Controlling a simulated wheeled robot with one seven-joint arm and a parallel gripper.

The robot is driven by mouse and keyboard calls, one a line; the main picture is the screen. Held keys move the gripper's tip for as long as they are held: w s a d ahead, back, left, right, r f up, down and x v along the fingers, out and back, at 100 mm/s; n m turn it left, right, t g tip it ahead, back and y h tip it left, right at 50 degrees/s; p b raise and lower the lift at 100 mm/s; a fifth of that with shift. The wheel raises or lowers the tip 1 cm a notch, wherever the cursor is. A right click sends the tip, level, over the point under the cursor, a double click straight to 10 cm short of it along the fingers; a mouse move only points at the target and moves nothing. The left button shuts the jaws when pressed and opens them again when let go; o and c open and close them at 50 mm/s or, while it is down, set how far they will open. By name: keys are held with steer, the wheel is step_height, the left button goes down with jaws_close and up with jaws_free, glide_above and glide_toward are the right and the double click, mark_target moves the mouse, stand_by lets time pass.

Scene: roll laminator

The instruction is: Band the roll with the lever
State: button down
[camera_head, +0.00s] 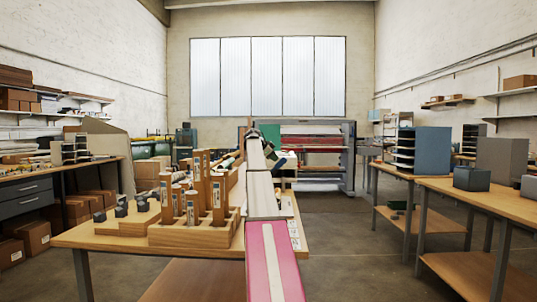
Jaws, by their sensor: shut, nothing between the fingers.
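A small pale and green cylinder (230,160), perhaps the roll, shows just left of the arm's far part. A dark blue-green piece (288,161) shows just right of it; I cannot tell what it is. No lever can be clearly picked out. The laminator (318,146), a wide machine with red rollers and grey end frames, stands at the back beyond the table.
A wooden rack (195,236) with tall upright wooden posts stands on the table left of my arm. Several small dark blocks (121,210) lie left of it. Benches with grey-blue boxes (432,150) line the right. The floor (345,245) between is clear.

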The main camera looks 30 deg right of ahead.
mark_target(280, 162)
steer(key=shift+x, duration=0.9)
steer(key=shift+s+d+f+y, duration=0.4)
steer(key=shift+d+f, duration=0.05)
steer(key=shift+d, duration=0.1)
steer(key=s+d+f+m+t+y, duration=0.1)
steer(key=d+f+y, duration=0.1)
steer(key=f, duration=0.3)
steer(key=s+d+f+m+t+y, duration=0.1)
steer(key=s+d+f+t+y, duration=0.1)
steer(key=f, duration=0.4)
steer(key=shift+s+d+y, duration=0.25)
steer(key=shift+d+y, duration=0.5)
steer(key=shift+y, duration=0.05)
